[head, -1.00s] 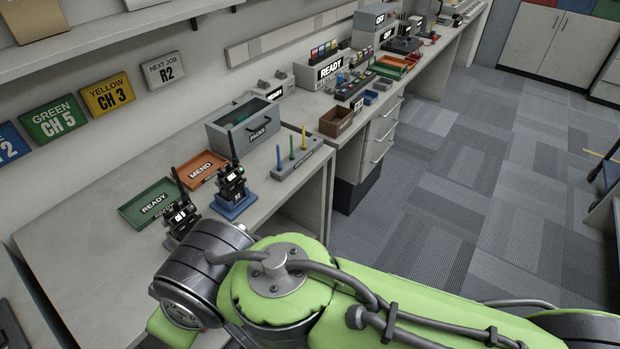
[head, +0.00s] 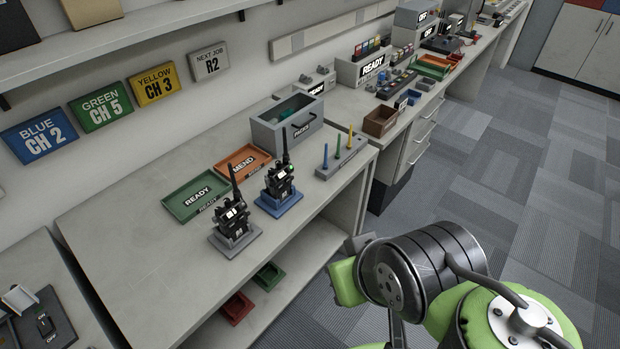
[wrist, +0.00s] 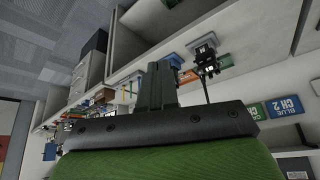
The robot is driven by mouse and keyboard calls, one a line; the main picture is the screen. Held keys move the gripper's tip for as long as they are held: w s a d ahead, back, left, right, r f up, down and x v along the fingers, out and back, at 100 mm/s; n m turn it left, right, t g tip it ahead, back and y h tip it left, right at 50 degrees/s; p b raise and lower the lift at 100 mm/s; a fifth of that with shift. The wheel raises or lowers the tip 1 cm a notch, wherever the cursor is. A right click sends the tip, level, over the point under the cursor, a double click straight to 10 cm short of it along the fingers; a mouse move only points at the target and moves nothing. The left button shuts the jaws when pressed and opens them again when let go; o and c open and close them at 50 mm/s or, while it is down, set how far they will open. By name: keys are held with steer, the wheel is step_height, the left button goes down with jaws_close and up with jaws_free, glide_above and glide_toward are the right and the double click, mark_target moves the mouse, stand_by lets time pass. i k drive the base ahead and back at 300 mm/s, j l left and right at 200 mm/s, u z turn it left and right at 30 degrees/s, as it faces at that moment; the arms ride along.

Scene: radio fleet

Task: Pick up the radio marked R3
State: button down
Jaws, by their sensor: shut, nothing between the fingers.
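Two black handheld radios stand upright on the near bench in the head view. One radio (head: 234,214) is on a grey stand (head: 236,240), the other radio (head: 280,181) on a blue stand (head: 279,206). I cannot read an R3 mark on either. In the wrist view, a radio (wrist: 205,58) with its antenna shows beyond the fingers. My gripper (wrist: 160,70) is shut and empty in the wrist view, apart from the radios. In the head view, my arm is at the lower right, off the bench's front edge; the fingers are not clearly visible there.
A green READY tray (head: 176,206) and an orange MEND tray (head: 232,167) lie behind the radios. A grey bin (head: 262,133) and a grey block with upright coloured pegs (head: 326,168) stand farther along. Small red (head: 236,308) and green (head: 267,275) trays sit on the lower shelf.

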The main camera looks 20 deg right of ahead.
mark_target(280, 176)
steer(key=i+j+u, duration=0.25)
steer(key=u, duration=0.15)
steer(key=i+j+u, duration=0.25)
steer(key=u, duration=0.2)
